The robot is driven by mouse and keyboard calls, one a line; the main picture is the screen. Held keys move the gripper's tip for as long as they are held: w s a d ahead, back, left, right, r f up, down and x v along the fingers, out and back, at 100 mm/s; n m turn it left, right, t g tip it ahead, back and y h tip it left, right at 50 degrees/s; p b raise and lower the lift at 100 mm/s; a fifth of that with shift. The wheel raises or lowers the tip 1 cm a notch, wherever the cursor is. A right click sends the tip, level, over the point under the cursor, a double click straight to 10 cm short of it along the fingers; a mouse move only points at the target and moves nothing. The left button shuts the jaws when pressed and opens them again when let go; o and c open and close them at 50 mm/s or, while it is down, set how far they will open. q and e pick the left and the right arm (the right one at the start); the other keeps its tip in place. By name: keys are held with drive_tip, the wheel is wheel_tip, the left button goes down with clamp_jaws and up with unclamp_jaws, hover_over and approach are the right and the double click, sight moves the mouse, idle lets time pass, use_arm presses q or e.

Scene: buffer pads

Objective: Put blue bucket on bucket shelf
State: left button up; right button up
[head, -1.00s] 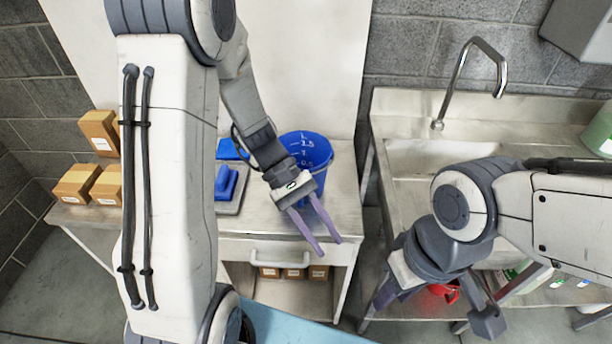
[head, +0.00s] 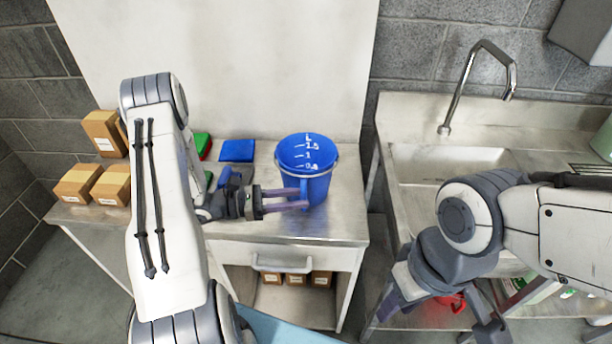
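The blue bucket (head: 305,159) stands upright on the steel worktop in the head view, with white volume marks inside and a thin handle at its rim. My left gripper (head: 306,197) is level with the bucket's front side, its purple fingers pointing right. The fingertips overlap the bucket's lower front in the picture; I cannot tell whether they touch it. The fingers show a gap between them. My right gripper (head: 425,318) hangs low in front of the sink, its fingers spread. I cannot make out which shelf is the bucket shelf; a red bucket (head: 451,303) sits under the sink.
Cardboard boxes (head: 78,183) stand at the worktop's left end, more on the shelf below. Blue and green pads (head: 237,150) lie left of the bucket. A steel sink (head: 440,160) with a tall faucet (head: 478,75) is at right. The worktop's right front corner is clear.

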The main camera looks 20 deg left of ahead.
use_arm(q)
drive_tip(key=p+x, duration=0.1)
drive_tip(key=x, duration=0.3)
drive_tip(key=shift+w+d+f+p, duration=0.1)
drive_tip(key=shift+w+d+p, duration=0.15)
drive_tip(key=shift+d+p, duration=0.15)
clamp_jaws()
idle(1.0)
